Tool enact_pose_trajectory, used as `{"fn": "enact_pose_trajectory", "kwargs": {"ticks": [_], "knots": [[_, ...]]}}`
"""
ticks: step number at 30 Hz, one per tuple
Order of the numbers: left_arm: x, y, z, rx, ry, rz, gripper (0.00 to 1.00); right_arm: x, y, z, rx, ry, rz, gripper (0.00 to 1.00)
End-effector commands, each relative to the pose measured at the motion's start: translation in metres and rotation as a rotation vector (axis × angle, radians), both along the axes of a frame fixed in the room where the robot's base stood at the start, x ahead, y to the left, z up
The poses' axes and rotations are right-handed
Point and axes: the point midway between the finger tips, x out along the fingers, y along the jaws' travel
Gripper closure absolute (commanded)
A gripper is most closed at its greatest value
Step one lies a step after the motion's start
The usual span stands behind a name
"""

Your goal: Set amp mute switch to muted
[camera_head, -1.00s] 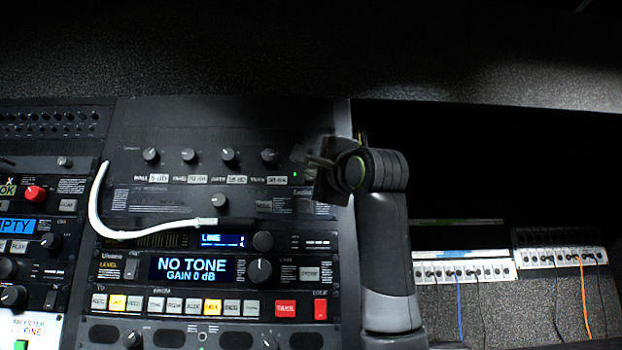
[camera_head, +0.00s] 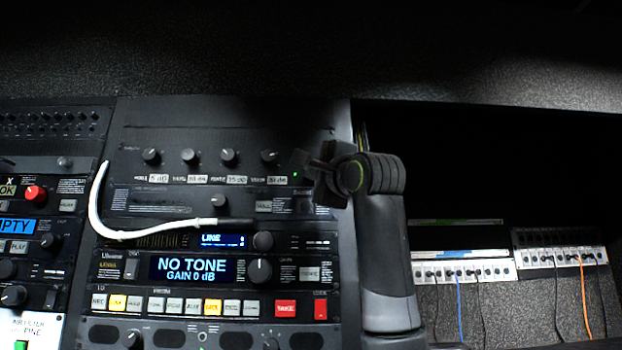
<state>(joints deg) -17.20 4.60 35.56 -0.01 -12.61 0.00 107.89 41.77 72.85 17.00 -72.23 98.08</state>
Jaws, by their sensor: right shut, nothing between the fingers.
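The amp panel (camera_head: 170,170) is a dark rack unit with four round knobs, small white labels under them and a green light (camera_head: 295,174) at its right. I cannot make out a mute switch or its position; my right gripper covers the panel's right end. My right gripper (camera_head: 303,163) is in front of that end, just right of the green light, with its fingers pointing left. It is shut and empty. I cannot tell whether it touches the panel. My left gripper is not in view.
A white curved cable (camera_head: 128,234) hangs across the panels left of the gripper. Below are a display reading NO TONE (camera_head: 193,268) and a row of lit buttons (camera_head: 170,304). Patch strips with cables (camera_head: 466,272) are at the right. A dark ledge runs above.

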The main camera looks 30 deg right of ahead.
Motion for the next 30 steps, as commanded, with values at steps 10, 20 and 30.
{"fn": "enact_pose_trajectory", "kwargs": {"ticks": [10, 20, 30], "knots": [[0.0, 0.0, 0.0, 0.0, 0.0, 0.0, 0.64, 0.002, -0.001, 0.0, 0.0, 0.0, 0.0, 1.0], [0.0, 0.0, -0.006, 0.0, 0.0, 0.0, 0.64, -0.005, 0.003, 0.0, 0.0, -0.002, 0.0, 1.0], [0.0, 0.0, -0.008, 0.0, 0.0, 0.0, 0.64, -0.011, 0.007, 0.002, 0.0, 0.0, 0.0, 1.0]]}}
